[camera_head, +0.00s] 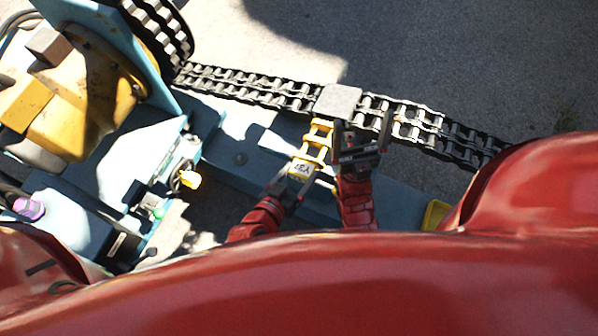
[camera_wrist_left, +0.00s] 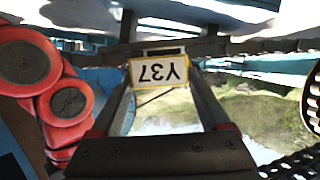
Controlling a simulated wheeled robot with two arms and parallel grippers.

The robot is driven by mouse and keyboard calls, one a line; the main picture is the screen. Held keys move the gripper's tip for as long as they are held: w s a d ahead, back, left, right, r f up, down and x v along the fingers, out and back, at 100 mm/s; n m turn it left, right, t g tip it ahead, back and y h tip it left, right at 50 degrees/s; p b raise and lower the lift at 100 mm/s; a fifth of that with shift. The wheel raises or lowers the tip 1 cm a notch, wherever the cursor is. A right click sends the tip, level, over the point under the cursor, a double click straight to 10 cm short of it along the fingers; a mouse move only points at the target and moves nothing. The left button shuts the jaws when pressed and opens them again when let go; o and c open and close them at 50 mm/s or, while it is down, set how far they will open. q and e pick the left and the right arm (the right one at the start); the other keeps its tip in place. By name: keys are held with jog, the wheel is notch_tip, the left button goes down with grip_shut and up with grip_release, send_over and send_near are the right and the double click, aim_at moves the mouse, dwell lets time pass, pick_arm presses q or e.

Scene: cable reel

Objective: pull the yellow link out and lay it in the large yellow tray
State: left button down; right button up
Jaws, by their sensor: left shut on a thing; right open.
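The yellow link (camera_head: 317,142) runs down from the grey block on the black chain, with a label plate reading Y37 (camera_head: 301,169) at its lower end. My left gripper (camera_head: 292,181) is shut on the labelled end. In the left wrist view the Y37 plate (camera_wrist_left: 159,71) sits between the two fingers. My right gripper (camera_head: 361,148) is open, just right of the link and below the chain; I cannot tell if it touches either. A small yellow-rimmed corner (camera_head: 435,214) shows at lower right, perhaps the large yellow tray; the rest is hidden by my red body.
The black double chain (camera_head: 250,88) runs from a checkered wheel (camera_head: 160,32) at upper left to the right. A grey block (camera_head: 337,101) sits on it. A blue frame with yellow machinery (camera_head: 85,110) fills the left. Open grey ground (camera_head: 450,50) lies beyond the chain.

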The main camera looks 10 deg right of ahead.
pick_arm(q)
jog(key=shift+r+p, duration=2.35)
jog(key=shift+r, duration=0.55)
